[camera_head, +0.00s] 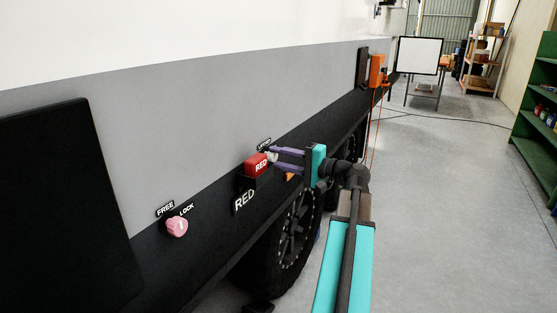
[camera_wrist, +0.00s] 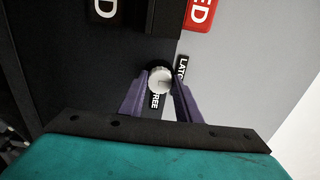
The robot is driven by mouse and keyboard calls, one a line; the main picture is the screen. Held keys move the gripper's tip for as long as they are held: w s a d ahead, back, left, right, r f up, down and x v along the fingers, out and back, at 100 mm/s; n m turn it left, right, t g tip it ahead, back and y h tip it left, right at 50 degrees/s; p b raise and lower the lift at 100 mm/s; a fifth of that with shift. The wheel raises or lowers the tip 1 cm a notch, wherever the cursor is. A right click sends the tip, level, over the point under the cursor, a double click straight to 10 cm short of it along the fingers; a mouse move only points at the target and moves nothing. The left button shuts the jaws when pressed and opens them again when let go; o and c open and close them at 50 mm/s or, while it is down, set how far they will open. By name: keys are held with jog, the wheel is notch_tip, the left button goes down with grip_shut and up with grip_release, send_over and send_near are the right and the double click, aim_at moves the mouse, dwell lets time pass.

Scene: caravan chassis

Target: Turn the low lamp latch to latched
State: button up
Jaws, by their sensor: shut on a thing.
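The lamp latch is a pale grey round knob (camera_wrist: 160,80) in the wrist view, on the dark lower band of the caravan side. A "FREE" label (camera_wrist: 155,101) is on its near side and a partly hidden "LATCH..." label (camera_wrist: 183,68) is to its right. My gripper (camera_wrist: 160,86) has its purple fingers on either side of the knob, shut on it. I cannot tell which way the knob points. In the head view my gripper (camera_head: 275,154) reaches the chassis beside a red "RED" block (camera_head: 256,164). The knob itself is hidden there.
A pink knob (camera_head: 177,226) with "FREE" and "LOCK" labels is farther left along the chassis. A wheel (camera_head: 290,235) lies below my gripper. An orange box (camera_head: 377,70) is on the wall beyond. The grey floor (camera_head: 460,220) to the right is clear.

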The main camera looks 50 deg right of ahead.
jog(key=o, duration=1.1)
jog(key=shift+c, duration=0.2)
jog(key=shift+s, duration=0.1)
jog(key=v, duration=1.3)
jog(key=shift+s, duration=0.35)
jog(key=shift+f, duration=0.1)
